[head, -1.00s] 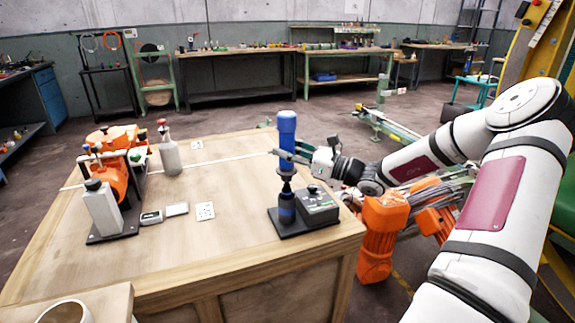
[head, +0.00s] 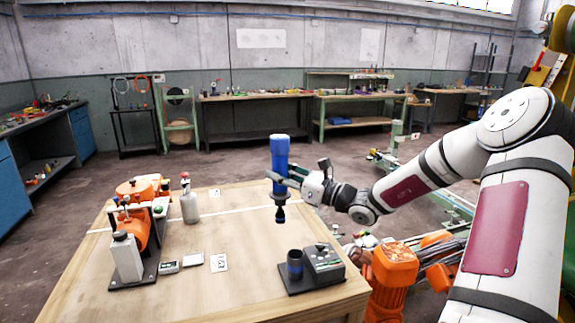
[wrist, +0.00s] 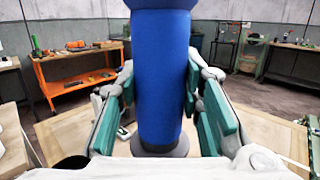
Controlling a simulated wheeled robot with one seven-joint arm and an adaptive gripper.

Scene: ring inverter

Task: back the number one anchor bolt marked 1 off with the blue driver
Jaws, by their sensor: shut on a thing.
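The blue driver (head: 280,165) is upright in my gripper (head: 283,179), black socket end down, in the air above the wooden table. In the wrist view its blue body (wrist: 161,75) stands between the teal finger pads, which are shut on it. An orange machine (head: 135,228) with a grey block sits on a dark plate at the table's left. The anchor bolt marked 1 is too small to make out.
A grey bottle with a red top (head: 189,205) stands right of the orange machine. Small meters (head: 192,259) and a marked card (head: 218,263) lie mid-table. The table (head: 240,225) is clear between these and the driver.

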